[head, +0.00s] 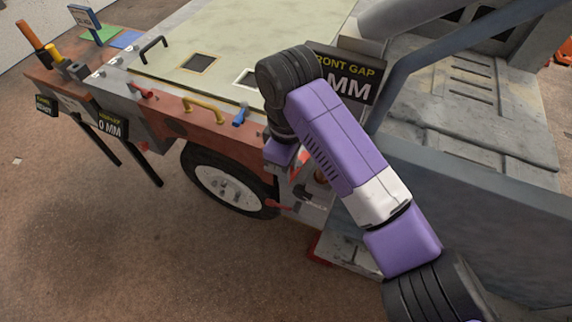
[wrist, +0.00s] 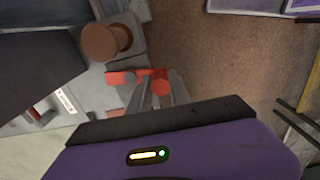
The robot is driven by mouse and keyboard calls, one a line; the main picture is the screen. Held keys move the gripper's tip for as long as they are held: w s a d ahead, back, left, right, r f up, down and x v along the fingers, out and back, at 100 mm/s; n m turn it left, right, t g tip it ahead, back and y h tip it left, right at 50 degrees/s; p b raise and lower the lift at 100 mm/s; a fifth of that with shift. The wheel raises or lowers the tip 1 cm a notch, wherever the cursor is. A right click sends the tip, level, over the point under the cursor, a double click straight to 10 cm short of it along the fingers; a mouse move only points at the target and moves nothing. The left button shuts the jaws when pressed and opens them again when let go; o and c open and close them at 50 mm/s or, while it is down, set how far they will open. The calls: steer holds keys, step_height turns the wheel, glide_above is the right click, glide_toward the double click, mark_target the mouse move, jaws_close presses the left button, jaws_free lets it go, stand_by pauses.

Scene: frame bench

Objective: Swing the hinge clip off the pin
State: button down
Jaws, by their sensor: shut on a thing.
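My gripper (wrist: 160,95) shows in the wrist view with its grey fingers close together, shut on the round red end of a short red bar, which I take to be the hinge clip (wrist: 122,77). The bar runs left from the fingers over a grey metal plate. A brown round knob on a stem (wrist: 100,42) stands beside it, apart from the fingers. I cannot tell the pin for sure; the fingers may hide it. In the head view my purple wrist hangs beside the frame's side, above the wheel, and the fingertips cannot be made out.
A wheel (head: 228,185) sits below the bench side. A yellow handle (head: 203,108), a blue clip (head: 240,116) and a red handle (head: 140,91) line the upper edge. A "FRONT GAP" sign (head: 349,75) stands behind my arm. Open floor (head: 90,225) lies at lower left.

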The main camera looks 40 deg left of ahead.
stand_by(0.4)
steer(key=c, duration=1.2)
jaws_free()
step_height(320, 180, up, 8)
steer(key=shift+f, duration=0.1)
